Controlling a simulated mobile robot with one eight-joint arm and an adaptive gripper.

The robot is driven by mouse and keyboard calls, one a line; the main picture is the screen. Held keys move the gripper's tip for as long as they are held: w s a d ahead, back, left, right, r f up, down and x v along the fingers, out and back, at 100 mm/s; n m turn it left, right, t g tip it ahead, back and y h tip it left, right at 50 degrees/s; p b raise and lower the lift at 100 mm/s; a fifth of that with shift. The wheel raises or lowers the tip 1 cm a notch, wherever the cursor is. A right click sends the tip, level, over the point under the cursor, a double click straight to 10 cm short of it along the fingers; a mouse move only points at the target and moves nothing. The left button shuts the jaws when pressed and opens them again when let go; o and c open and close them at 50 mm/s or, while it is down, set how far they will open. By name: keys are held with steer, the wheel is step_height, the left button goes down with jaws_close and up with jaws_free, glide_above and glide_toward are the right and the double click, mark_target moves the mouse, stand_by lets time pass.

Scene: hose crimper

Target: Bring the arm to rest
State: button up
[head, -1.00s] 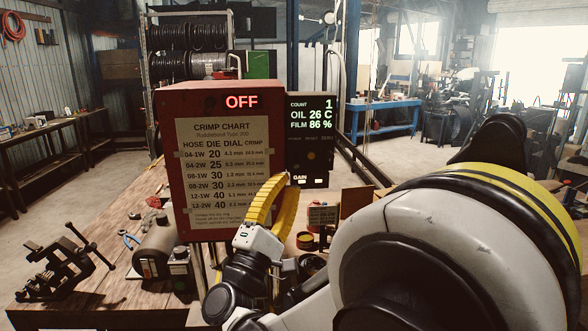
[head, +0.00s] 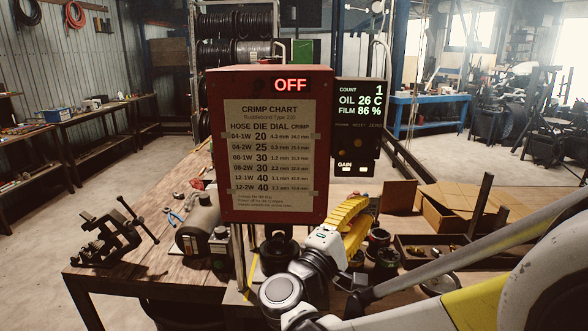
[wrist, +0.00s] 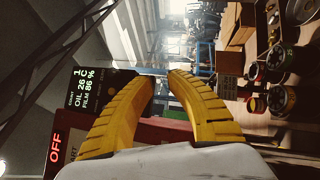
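My gripper (head: 350,222) has yellow ribbed fingers and is in front of the red crimper box, at its lower right in the head view. In the wrist view my gripper (wrist: 160,80) has its two fingertips apart, with nothing between them. The red crimper box (head: 328,150) carries a crimp chart and a lit OFF sign. Its display (head: 360,107) reads count 1, oil 26 C and film 86 %. The display also shows in the wrist view (wrist: 90,88), turned sideways. My arm reaches in from the lower right and hides part of the bench there.
A vise (head: 108,240) and a dark cylindrical motor (head: 198,222) stand at the left of the wooden bench (head: 150,262). Small round containers (head: 378,240), an open cardboard box (head: 455,205) and a tray (head: 408,240) are at the right. Open floor lies left of the bench.

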steer(key=s+d+f+m+g+y+b, duration=0.2)
steer(key=s+d+f+m+g+y, duration=0.15)
steer(key=d+f, duration=0.5)
steer(key=s+f+m+g+y+b, duration=0.2)
steer(key=s+f+m+g+y, duration=0.25)
steer(key=s+f, duration=0.55)
steer(key=s+a+f+m+y+b, duration=0.1)
steer(key=s+a+f+m+y, duration=0.1)
steer(key=s+a+y, duration=0.3)
steer(key=shift+s+a+m+y, duration=0.25)
steer(key=shift+s+m+y, duration=0.05)
steer(key=shift+s+m, duration=0.65)
